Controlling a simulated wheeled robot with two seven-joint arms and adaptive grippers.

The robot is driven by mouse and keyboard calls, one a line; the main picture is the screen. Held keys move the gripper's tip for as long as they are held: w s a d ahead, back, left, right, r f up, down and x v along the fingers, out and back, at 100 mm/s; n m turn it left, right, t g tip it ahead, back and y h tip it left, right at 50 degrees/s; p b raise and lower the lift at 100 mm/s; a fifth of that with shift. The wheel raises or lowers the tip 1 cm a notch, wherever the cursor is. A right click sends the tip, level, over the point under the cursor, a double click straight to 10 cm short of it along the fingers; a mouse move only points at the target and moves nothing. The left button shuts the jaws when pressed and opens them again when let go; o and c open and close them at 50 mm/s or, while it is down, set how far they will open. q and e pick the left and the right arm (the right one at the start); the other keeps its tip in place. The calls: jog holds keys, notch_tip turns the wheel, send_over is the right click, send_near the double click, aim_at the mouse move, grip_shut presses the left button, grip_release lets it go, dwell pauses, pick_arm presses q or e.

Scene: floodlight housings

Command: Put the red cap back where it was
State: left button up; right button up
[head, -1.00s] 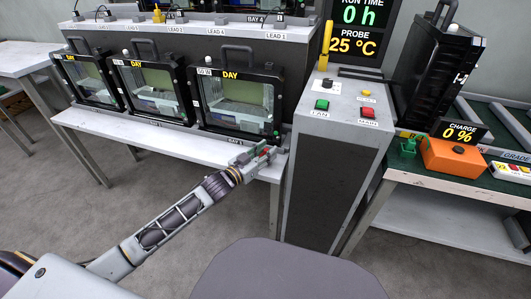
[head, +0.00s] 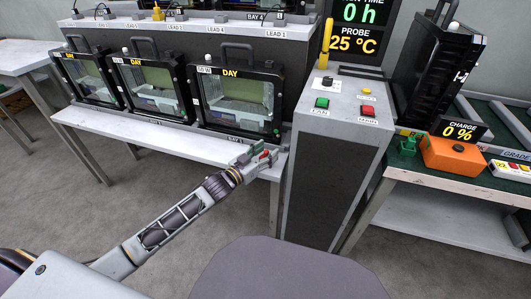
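My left gripper (head: 262,155) is at the front edge of the white bench, in front of the right-hand floodlight housing. A small red piece (head: 264,154), which looks like the red cap, shows between its fingertips. At this size I cannot tell whether the fingers press on it or stand apart around it. The right-hand housing (head: 238,131) is black-framed with a clear window and a DAY label, and stands upright on the bench. My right gripper is not in view.
Two more housings (head: 150,112) stand to the left on the white bench (head: 130,127). A grey control pedestal (head: 335,165) with green and red buttons stands close right of the gripper. Further right, a green-topped table holds an orange charger (head: 453,158). The floor in front is clear.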

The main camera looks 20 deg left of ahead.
pick_arm(q)
jog(key=shift+r, duration=0.1)
dwell(0.3)
jog(key=shift+r, duration=0.55)
jog(key=shift+s+a+f, duration=0.1)
jog(key=shift+s+a, duration=0.1)
jog(key=shift+s, duration=0.25)
jog(key=shift+s+a+p, duration=0.25)
jog(key=shift+s+p, duration=0.1)
jog(key=shift+s, duration=0.15)
jog(key=shift+s+a, duration=0.25)
jog(key=shift+s, duration=0.3)
jog(key=shift+p+v, duration=0.5)
jog(key=shift+v, duration=0.65)
jog(key=p+v, duration=0.2)
jog(key=v, duration=0.4)
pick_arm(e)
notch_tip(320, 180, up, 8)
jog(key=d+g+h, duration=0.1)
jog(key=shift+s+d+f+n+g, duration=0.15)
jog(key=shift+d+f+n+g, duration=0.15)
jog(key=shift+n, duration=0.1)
